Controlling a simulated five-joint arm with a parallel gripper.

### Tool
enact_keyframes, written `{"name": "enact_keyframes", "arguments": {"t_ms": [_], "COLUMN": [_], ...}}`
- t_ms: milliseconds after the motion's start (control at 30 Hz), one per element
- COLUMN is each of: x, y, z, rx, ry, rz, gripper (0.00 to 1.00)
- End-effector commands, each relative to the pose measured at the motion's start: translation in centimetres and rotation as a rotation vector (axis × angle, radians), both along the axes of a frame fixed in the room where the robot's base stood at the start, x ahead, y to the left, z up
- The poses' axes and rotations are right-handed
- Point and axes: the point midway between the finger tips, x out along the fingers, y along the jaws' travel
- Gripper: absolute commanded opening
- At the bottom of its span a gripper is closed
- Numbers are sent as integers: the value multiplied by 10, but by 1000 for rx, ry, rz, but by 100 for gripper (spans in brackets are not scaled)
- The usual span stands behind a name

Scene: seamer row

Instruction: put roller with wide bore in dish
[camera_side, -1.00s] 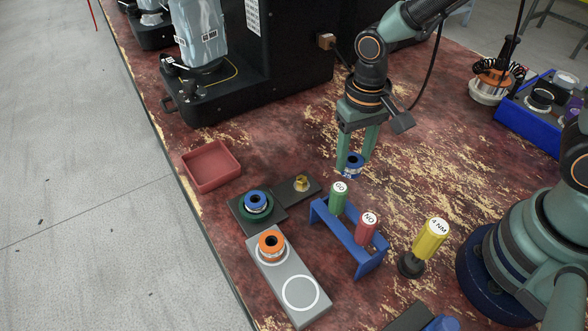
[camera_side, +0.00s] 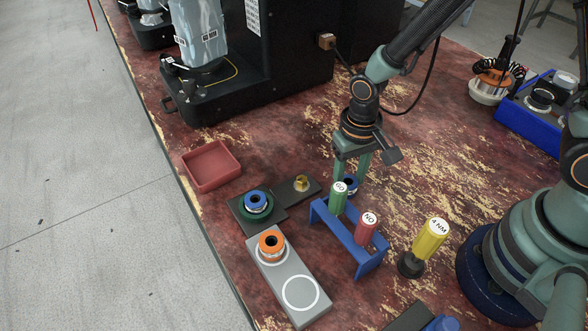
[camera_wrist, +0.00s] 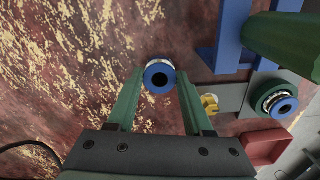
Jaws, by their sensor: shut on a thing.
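My gripper (camera_side: 351,172) is shut on a blue roller (camera_side: 352,188), beside the green GO handle, which partly hides it. In the wrist view the blue end and dark bore of this roller (camera_wrist: 149,73) show between the fingertips. Another blue roller (camera_side: 249,197) sits in a green ring on a dark block. An orange roller (camera_side: 264,247) stands on a grey plate. I cannot tell for certain which bore is widest. The square red dish (camera_side: 210,166) is empty, near the table's left edge; it also shows in the wrist view (camera_wrist: 266,146).
A blue rack (camera_side: 350,240) with green and red gauges stands close to my gripper. A yellow driver (camera_side: 430,240) stands right of it. A brass piece (camera_side: 301,183) sits on the dark plate. A black machine (camera_side: 285,60) stands behind. Free table lies behind the dish.

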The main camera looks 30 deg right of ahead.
Motion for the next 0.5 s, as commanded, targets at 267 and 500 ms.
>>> {"name": "enact_keyframes", "arguments": {"t_ms": [267,500], "x": [0,0], "y": [0,0], "z": [-1,3], "rx": [0,1], "ry": [0,-1], "rz": [0,0], "gripper": [81,81]}}
